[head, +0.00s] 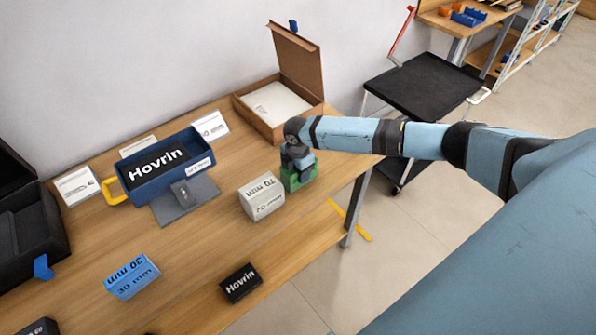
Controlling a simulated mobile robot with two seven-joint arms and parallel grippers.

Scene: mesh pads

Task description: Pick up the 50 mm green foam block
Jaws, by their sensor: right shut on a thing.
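The green foam block (290,183) is on the wooden table near its right edge, partly covered by my right gripper. Any size marking on it is hidden from this view. My right gripper (298,171) comes down from above and is shut on the green block. I cannot tell whether the block touches the table or is slightly above it. My left gripper is not in view.
A white 70 mm block (262,199) stands close left of the green one. An open cardboard box (278,118) is behind. A blue Hovrin bin (163,172), a blue 30 mm block (132,277) and a black Hovrin box (240,283) are on the table (190,250).

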